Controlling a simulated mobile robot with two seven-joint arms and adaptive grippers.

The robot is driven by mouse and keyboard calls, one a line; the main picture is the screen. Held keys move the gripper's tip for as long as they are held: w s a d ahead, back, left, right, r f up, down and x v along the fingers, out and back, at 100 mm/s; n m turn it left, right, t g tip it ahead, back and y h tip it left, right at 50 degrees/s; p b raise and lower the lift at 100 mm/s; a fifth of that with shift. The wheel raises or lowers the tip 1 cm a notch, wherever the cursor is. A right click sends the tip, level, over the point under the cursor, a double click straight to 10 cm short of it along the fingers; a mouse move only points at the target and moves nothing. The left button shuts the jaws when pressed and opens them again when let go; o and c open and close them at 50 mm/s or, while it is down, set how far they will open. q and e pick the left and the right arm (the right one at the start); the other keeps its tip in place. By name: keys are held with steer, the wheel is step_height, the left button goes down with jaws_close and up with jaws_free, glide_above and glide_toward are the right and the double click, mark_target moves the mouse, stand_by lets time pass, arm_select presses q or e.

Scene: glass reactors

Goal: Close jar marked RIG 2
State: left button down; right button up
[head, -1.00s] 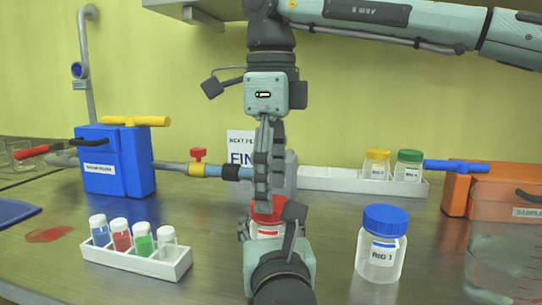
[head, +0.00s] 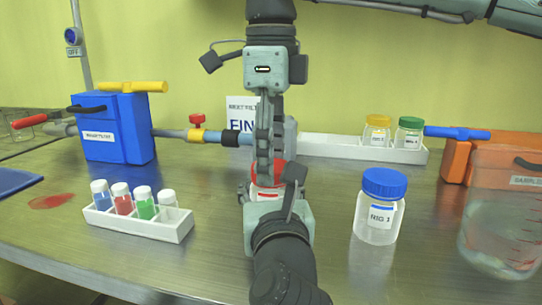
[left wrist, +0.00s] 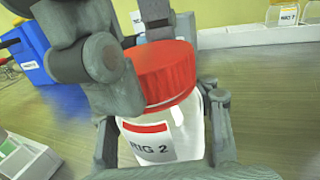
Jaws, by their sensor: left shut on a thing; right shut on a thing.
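The jar marked RIG 2 (left wrist: 165,135) is a clear jar with a red-striped label, upright at the middle of the bench. Its red lid (left wrist: 160,72) sits on its mouth; I cannot tell how tightly. In the head view the jar (head: 267,193) and lid (head: 267,175) are largely hidden by my grippers. My left gripper (head: 272,198) comes from the front and is shut around the jar's body; its fingers flank the jar in the left wrist view. My right gripper (head: 270,160) points down from above, shut on the lid.
A blue-lidded RIG 1 jar (head: 380,207) stands to the right, beside a clear container (head: 503,225). A white rack (head: 140,224) of small vials is at the left. Behind are a blue box (head: 115,130) with a pipe and a white tray (head: 330,147) with two jars.

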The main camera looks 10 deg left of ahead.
steer(key=o, duration=1.4)
steer(key=shift+c, duration=0.2)
step_height(320, 180, up, 12)
arm_select(q)
steer(key=c, duration=0.6)
jaws_free()
steer(key=shift+o, duration=0.2)
steer(key=shift+s, duration=0.1)
steer(key=v, duration=1.1)
steer(key=shift+s+d, duration=0.1)
steer(key=shift+s, duration=0.3)
arm_select(e)
steer(key=shift+a+f, duration=0.1)
